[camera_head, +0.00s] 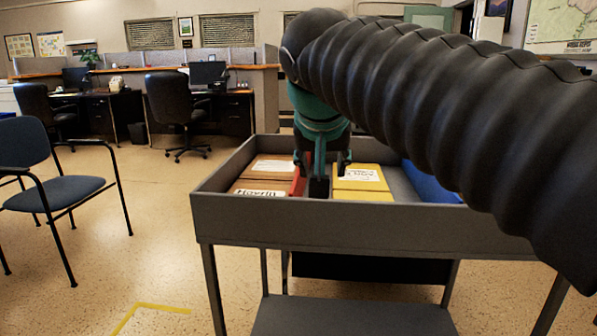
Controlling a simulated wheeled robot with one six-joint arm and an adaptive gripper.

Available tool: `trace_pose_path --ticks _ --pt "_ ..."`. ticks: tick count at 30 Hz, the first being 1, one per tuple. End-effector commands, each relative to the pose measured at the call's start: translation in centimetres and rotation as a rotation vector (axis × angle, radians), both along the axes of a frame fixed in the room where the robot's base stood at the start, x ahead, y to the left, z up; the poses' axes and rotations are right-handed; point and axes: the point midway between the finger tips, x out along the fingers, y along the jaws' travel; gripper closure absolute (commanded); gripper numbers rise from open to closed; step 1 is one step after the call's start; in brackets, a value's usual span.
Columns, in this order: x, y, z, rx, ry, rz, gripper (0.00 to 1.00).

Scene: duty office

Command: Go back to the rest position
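My gripper (322,168) points down into the grey cart (345,222), at the end of my black-sleeved arm. A red thing (298,186) shows as a narrow strip beside the left finger. Whether the fingers touch anything is hard to see.
A blue thing (430,184) lies at the cart's right, partly hidden by my arm. A blue chair (57,192) stands on the left. Desks and black office chairs (174,101) are at the back. The floor between the blue chair and cart is clear, with yellow tape (150,307).

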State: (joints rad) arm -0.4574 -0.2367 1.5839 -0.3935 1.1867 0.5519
Motion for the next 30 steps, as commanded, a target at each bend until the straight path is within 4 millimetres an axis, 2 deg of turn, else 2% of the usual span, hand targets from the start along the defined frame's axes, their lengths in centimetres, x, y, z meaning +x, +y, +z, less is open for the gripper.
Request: trace_pose_path --ticks 5,8,15,21,25,30 --pt "-2.2 -2.9 -3.3 -0.01 0.044 0.012 0.5" --pt "-4.2 -4.9 -6.1 -0.013 0.078 0.025 0.5" --pt "-11.1 -9.5 -15.7 0.001 0.166 0.054 0.5" --pt "-16.1 -11.4 -22.7 0.027 0.208 0.065 0.5" --pt "-17.9 -11.8 -25.4 0.038 0.221 0.066 0.5" --pt "-18.6 -12.0 -26.5 0.042 0.226 0.069 0.5"
